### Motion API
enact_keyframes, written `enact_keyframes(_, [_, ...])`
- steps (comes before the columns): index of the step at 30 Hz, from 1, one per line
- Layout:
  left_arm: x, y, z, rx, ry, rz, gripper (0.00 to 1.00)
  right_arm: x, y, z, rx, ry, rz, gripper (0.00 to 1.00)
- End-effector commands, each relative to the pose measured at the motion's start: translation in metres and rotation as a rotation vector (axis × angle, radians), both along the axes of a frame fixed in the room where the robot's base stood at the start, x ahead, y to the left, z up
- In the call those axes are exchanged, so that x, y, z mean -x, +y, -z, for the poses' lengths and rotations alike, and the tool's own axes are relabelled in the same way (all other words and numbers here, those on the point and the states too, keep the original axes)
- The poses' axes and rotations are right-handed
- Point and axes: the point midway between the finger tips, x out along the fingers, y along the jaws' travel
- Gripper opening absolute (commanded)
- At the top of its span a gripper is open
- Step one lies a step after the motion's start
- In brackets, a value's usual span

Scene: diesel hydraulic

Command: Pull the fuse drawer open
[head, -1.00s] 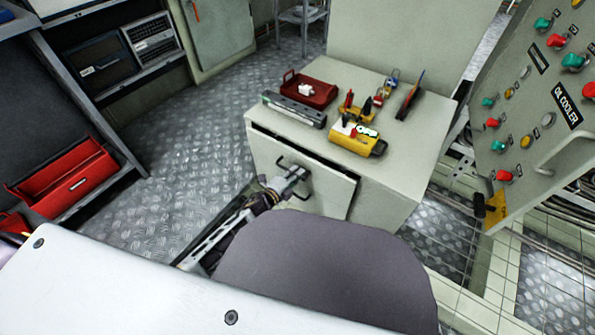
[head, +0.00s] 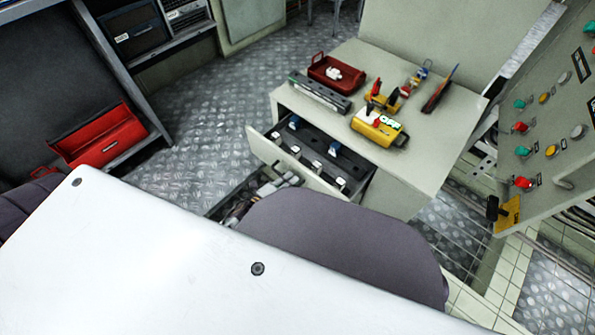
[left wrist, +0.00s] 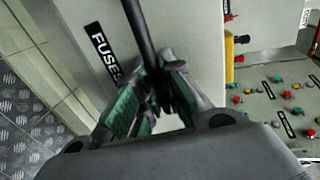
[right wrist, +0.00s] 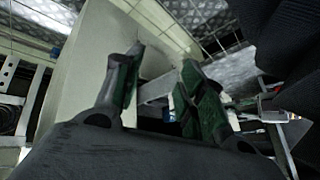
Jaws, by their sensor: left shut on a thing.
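The fuse drawer (head: 268,153) stands partly out of the pale cabinet (head: 440,150) in the head view. Inside it is a dark rack (head: 345,160) with several white and blue pieces. My left gripper (head: 290,178) is at the drawer's front, partly hidden behind my own grey body. In the left wrist view, my left gripper (left wrist: 160,85) is shut on the dark drawer handle (left wrist: 138,28), beside a black FUSES label (left wrist: 103,50) on the drawer front. My right gripper (right wrist: 160,75) has its fingers apart with nothing between them; it is out of sight in the head view.
On the cabinet top are a red tray (head: 337,75), a long grey device (head: 320,93), a yellow meter (head: 378,128) and small tools. A control panel (head: 560,120) stands at the right. A red toolbox (head: 100,138) is at the left. The floor (head: 225,110) left of the cabinet is clear.

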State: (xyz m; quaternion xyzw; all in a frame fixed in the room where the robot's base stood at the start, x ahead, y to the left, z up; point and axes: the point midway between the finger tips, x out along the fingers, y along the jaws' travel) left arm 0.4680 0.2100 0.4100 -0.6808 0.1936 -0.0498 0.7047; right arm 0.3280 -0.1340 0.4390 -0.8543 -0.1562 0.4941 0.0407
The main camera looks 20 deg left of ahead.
Motion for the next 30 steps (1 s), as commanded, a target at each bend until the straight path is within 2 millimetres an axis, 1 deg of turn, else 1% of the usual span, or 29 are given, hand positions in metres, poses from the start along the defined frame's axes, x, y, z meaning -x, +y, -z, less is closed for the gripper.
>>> enact_keyframes(1, [0.009, 0.003, 0.0, 0.001, 0.006, -0.002, 0.0, -0.001, -0.001, -0.007, 0.007, 0.003, -0.003, 0.4])
enact_keyframes(6, [0.031, 0.01, 0.0, 0.0, 0.004, -0.001, 0.0, 0.0, -0.004, -0.02, 0.028, 0.023, -0.014, 0.4])
enact_keyframes(12, [0.047, 0.016, 0.0, -0.001, 0.003, 0.0, 0.0, 0.001, -0.007, -0.029, 0.046, 0.039, -0.021, 0.4])
enact_keyframes(18, [0.053, 0.019, 0.001, -0.001, 0.001, 0.0, 0.0, 0.002, -0.008, -0.032, 0.053, 0.046, -0.023, 0.4])
enact_keyframes(28, [0.053, 0.019, 0.001, 0.0, 0.001, 0.0, 0.0, 0.001, -0.008, -0.032, 0.053, 0.046, -0.023, 0.4])
enact_keyframes(29, [0.053, 0.019, 0.001, 0.0, 0.001, 0.0, 0.13, 0.001, -0.008, -0.032, 0.053, 0.046, -0.023, 0.4])
enact_keyframes(30, [0.053, 0.019, 0.001, 0.0, 0.001, 0.0, 0.18, 0.001, -0.008, -0.032, 0.053, 0.046, -0.023, 0.4])
